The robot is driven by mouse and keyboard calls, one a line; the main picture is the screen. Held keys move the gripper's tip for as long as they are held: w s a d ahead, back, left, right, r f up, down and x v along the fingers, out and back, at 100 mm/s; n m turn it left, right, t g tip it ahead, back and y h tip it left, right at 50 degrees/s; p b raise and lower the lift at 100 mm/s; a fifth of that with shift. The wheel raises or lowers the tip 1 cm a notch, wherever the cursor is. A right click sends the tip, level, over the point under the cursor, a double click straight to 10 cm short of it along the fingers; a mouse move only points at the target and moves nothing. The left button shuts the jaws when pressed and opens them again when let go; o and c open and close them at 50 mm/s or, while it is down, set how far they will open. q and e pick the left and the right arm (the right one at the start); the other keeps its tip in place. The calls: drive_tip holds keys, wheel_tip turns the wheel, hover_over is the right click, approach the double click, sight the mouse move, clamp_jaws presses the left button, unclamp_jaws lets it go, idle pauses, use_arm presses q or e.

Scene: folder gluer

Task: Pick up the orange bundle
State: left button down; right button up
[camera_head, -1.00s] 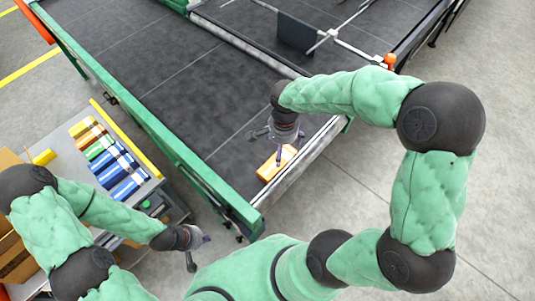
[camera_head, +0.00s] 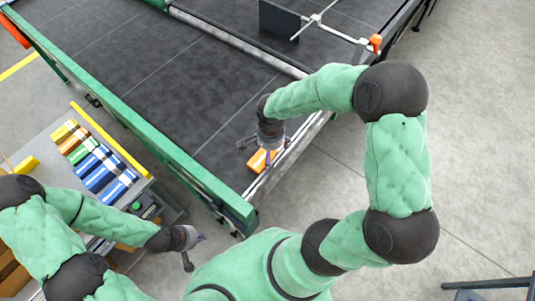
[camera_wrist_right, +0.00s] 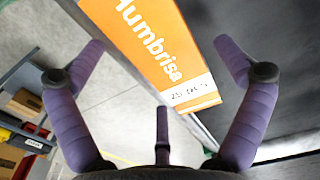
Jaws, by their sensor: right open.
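The orange bundle (camera_head: 258,162) lies on the dark conveyor belt, near its corner by the metal side rail. My right gripper (camera_head: 264,151) is over it, pointing down, and hides part of it. In the right wrist view the bundle (camera_wrist_right: 150,45) shows printed lettering and a white label strip. The purple fingers of my right gripper (camera_wrist_right: 158,50) are spread wide with nothing between them, and the bundle shows beyond them. I cannot tell if any finger touches it. My left gripper (camera_head: 198,252) is empty, its fingers apart, beside the conveyor's near end.
A grey cart (camera_head: 60,128) with yellow, orange, green and blue bundles stands at the left. The conveyor's green side beam (camera_head: 135,125) runs between the cart and the belt. A dark plate on a rod frame (camera_head: 279,20) stands farther up. The belt's middle is clear.

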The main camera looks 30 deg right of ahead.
drive_tip(key=shift+f, duration=0.15)
drive_tip(key=c, duration=1.2)
drive_tip(key=shift+c, duration=0.2)
